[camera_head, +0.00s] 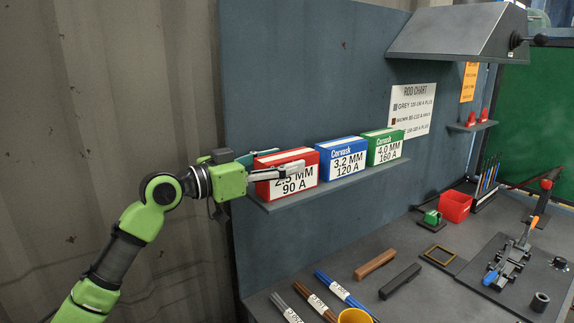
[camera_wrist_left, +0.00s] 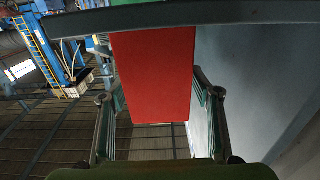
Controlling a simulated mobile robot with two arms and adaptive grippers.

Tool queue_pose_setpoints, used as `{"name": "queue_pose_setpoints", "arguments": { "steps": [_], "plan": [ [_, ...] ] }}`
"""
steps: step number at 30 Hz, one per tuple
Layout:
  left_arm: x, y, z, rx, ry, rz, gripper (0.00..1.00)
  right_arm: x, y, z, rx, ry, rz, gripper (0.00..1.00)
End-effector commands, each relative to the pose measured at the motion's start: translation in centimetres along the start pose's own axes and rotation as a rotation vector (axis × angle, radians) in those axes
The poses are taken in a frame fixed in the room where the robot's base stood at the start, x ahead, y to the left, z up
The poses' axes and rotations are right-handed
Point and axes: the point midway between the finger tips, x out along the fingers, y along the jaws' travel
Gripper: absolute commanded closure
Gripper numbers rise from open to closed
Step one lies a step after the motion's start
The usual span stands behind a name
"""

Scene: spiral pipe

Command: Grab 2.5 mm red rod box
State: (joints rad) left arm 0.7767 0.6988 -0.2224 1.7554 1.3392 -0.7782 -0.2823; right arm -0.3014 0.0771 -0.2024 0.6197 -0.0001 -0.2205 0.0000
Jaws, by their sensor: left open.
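The red 2.5 mm rod box (camera_head: 291,180) stands at the left end of a wall shelf (camera_head: 330,183). My left gripper (camera_head: 284,161) is at the box, with one finger in front of its label and the other behind it near the top. In the left wrist view the red box (camera_wrist_left: 153,75) lies between the two spread fingers of the left gripper (camera_wrist_left: 160,92). Its near finger covers part of the label. I cannot tell whether either finger touches the box. My right gripper is not in view.
A blue 3.2 mm box (camera_head: 342,159) stands close to the right of the red one, then a green 4.0 mm box (camera_head: 383,147). The workbench below holds loose rods (camera_head: 345,292), a yellow cup (camera_head: 354,316) and a red bin (camera_head: 455,206). A grey hood (camera_head: 458,32) hangs at upper right.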

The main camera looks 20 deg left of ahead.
Motion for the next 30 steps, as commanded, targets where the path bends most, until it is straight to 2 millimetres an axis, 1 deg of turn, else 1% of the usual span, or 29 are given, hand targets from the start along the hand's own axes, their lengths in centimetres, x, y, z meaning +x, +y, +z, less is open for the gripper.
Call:
{"name": "queue_pose_setpoints", "arguments": {
  "steps": [1,4,11,12,14,15,17,18,19,20,21,30],
  "plan": [
    [0.7,0.0,-0.5,-0.001,0.003,0.001,0.42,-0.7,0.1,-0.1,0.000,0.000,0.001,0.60],
    [1.6,0.0,-0.4,0.001,0.002,0.000,0.42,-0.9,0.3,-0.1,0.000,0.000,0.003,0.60],
    [1.8,0.0,-0.1,0.002,0.002,-0.001,0.42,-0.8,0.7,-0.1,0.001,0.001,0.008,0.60],
    [1.8,0.0,-0.1,0.002,0.002,-0.001,0.45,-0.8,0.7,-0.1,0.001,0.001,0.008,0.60],
    [1.8,0.0,-0.1,0.002,0.002,-0.001,0.61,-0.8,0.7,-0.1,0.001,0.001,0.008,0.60],
    [1.8,0.0,-0.1,0.002,0.001,-0.001,0.71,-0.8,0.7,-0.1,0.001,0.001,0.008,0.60],
    [1.8,0.0,-0.1,0.002,0.001,-0.001,0.86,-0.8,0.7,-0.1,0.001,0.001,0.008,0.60],
    [1.8,0.0,-0.1,0.002,0.001,-0.001,0.97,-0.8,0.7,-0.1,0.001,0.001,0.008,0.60],
    [1.8,0.0,-0.1,0.001,0.001,-0.001,1.00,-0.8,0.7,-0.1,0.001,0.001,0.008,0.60],
    [1.8,0.0,-0.1,0.001,0.001,-0.001,1.00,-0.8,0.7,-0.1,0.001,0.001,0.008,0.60],
    [1.7,0.0,-0.6,0.004,0.011,-0.002,1.00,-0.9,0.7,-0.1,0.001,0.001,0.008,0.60],
    [1.7,0.0,-0.7,0.004,0.011,-0.002,1.00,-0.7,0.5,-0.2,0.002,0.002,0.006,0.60]
  ]
}}
